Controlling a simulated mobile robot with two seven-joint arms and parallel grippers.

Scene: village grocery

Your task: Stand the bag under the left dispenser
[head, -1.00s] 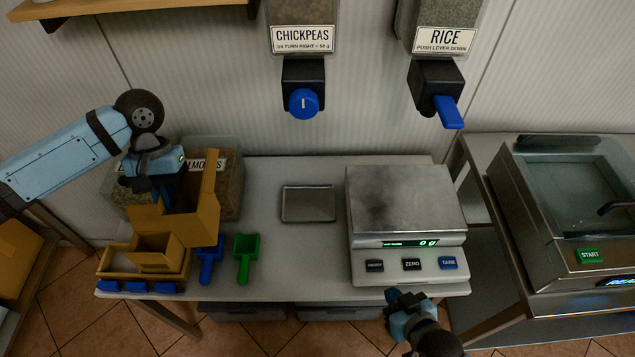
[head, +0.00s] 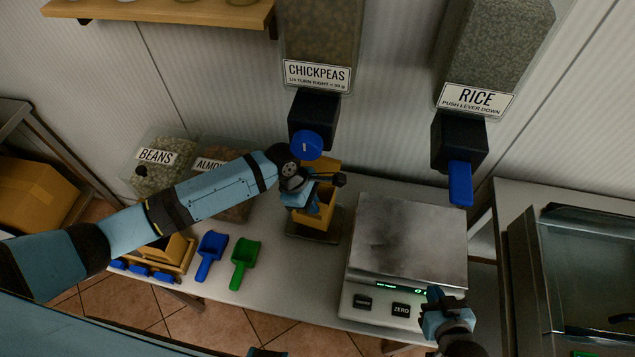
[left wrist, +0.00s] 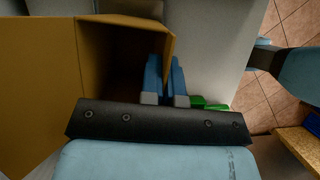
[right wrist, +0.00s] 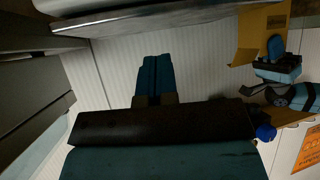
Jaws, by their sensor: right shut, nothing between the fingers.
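The bag (head: 326,214) is a brown, open-topped paper bag, upright under the left dispenser (head: 313,120), which is labelled CHICKPEAS and has a blue knob (head: 307,146). Its base is over the small metal tray (head: 300,236); I cannot tell whether it rests fully on it. My left gripper (head: 318,206) is shut on the bag's wall and hides part of it. The left wrist view shows the open mouth of the bag (left wrist: 120,60) with one wall between the fingers. My right gripper (head: 434,296) is shut and empty at the front of the scale.
The scale (head: 412,235) stands right of the bag. The rice dispenser (head: 460,140) with its blue lever hangs above and behind it.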

